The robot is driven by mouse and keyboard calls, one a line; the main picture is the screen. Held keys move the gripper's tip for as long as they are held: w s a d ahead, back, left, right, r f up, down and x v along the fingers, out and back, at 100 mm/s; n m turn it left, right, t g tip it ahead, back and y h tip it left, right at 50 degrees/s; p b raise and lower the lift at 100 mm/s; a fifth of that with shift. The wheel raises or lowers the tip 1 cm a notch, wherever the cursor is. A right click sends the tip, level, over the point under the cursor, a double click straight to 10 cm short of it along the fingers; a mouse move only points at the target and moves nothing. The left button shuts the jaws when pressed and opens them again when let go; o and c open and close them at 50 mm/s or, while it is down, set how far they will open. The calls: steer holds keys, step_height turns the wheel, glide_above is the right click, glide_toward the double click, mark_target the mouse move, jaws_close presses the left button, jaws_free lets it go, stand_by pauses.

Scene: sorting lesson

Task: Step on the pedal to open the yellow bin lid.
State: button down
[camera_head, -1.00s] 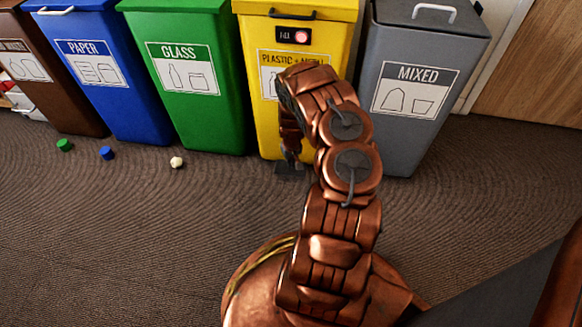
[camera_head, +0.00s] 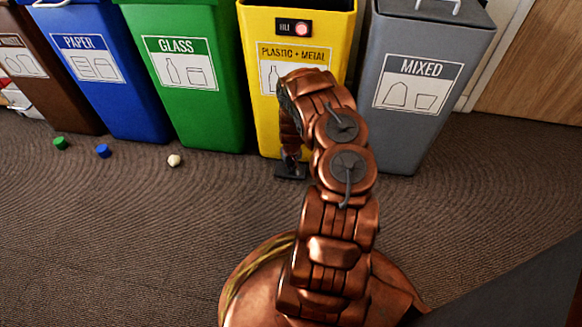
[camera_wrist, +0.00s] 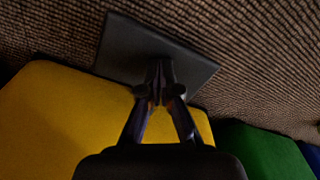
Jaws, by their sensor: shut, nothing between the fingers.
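The yellow bin (camera_head: 262,100) stands against the wall, labelled PLASTIC + METAL, with a lit red light on its front panel (camera_head: 294,27). Its lid handle is out of sight, and a dark opening shows behind the front rim at the picture's top edge. The dark flat pedal (camera_head: 281,174) lies on the floor at its base, and also shows in the wrist view (camera_wrist: 125,48). My gripper (camera_head: 291,167) points down at the pedal, shut and empty. In the wrist view its fingertips (camera_wrist: 160,72) are together over the pedal and appear to touch it.
The green GLASS bin (camera_head: 198,115) stands left of the yellow one, the grey MIXED bin (camera_head: 395,130) right. Blue (camera_head: 110,100) and brown (camera_head: 50,95) bins stand farther left. Green (camera_head: 60,143), blue (camera_head: 103,151) and cream (camera_head: 174,160) small objects lie on otherwise clear carpet.

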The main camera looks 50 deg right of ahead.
steer(key=shift+f, duration=0.6)
steer(key=shift+r, duration=0.2)
step_height(320, 180, up, 9)
steer(key=p, duration=0.8)
steer(key=shift+r, duration=0.15)
stand_by(0.8)
